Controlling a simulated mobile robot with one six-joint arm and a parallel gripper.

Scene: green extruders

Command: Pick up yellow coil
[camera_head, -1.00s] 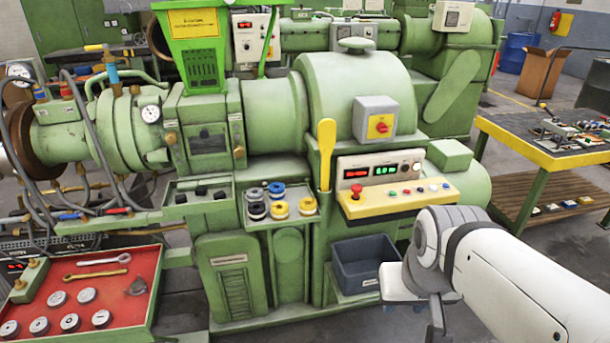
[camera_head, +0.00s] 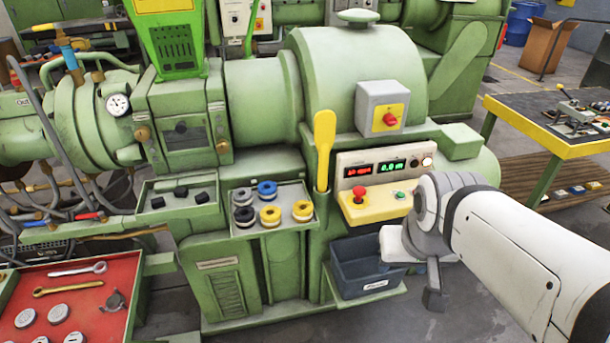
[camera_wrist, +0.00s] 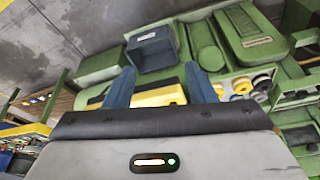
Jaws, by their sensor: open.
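Two yellow coils show in the head view: one (camera_head: 270,216) at the front middle of a small green-rimmed tray (camera_head: 240,232), and one (camera_head: 302,210) at its right. Yellow coils also show in the wrist view (camera_wrist: 262,82), right of my fingers. Beside them in the tray are a blue coil (camera_head: 267,188) and dark coils (camera_head: 244,216). My gripper (camera_wrist: 160,68) is open and empty, its two blue-grey fingers apart, with the yellow control panel (camera_wrist: 160,95) seen between them. In the head view my arm is at the right, well away from the tray.
A yellow paddle (camera_head: 324,150) stands upright just right of the coil tray. A control panel (camera_head: 375,210) with a red button and a dark bin (camera_head: 365,270) lie between the tray and my arm. A red tool tray (camera_head: 75,290) is at lower left.

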